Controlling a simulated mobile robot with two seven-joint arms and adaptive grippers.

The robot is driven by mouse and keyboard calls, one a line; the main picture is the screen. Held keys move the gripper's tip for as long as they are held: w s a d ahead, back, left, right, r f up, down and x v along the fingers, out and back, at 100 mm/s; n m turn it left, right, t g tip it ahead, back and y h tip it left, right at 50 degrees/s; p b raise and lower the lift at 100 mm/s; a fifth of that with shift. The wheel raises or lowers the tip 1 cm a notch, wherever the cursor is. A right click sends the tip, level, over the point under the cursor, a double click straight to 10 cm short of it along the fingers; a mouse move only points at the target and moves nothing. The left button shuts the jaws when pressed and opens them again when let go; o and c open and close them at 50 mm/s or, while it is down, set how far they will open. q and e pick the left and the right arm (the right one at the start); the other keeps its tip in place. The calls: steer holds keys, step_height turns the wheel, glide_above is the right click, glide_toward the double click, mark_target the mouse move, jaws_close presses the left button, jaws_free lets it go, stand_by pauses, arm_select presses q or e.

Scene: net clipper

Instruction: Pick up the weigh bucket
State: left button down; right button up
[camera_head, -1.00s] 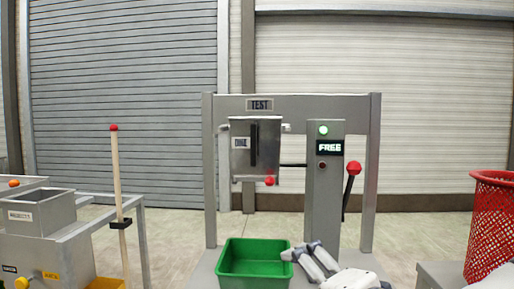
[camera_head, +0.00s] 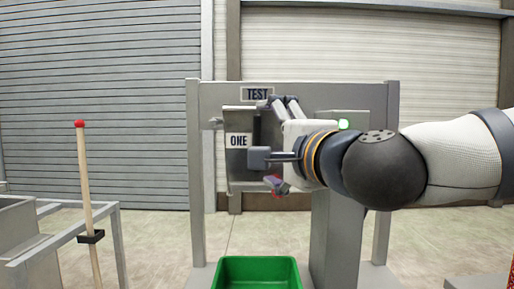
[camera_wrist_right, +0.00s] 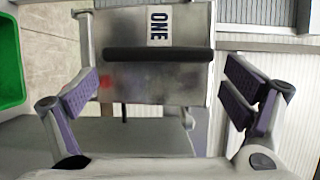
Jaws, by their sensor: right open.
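The weigh bucket (camera_head: 240,172) is a grey metal box with a label reading ONE, hanging on the left side of the test stand. It also shows in the right wrist view (camera_wrist_right: 155,85), with a dark bar handle (camera_wrist_right: 158,54) across its face. My right gripper (camera_head: 272,142) is open in front of the bucket, with one finger above the other in the head view. In the right wrist view the gripper (camera_wrist_right: 165,95) has its purple-padded fingers spread on either side, with the handle ahead between them, apart from both. My arm hides the bucket's right part. My left gripper is not in view.
A green bin (camera_head: 257,272) stands below. A red-tipped wooden stick (camera_head: 84,180) stands at left by a grey frame.

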mark_target(264, 141)
steer(key=x, duration=0.3)
steer(key=shift+w+f, duration=0.1)
steer(key=shift+w, duration=0.1)
steer(key=shift+s, duration=0.1)
steer(key=shift+c, duration=0.5)
steer(key=c, duration=1.3)
steer(key=shift+c, duration=0.2)
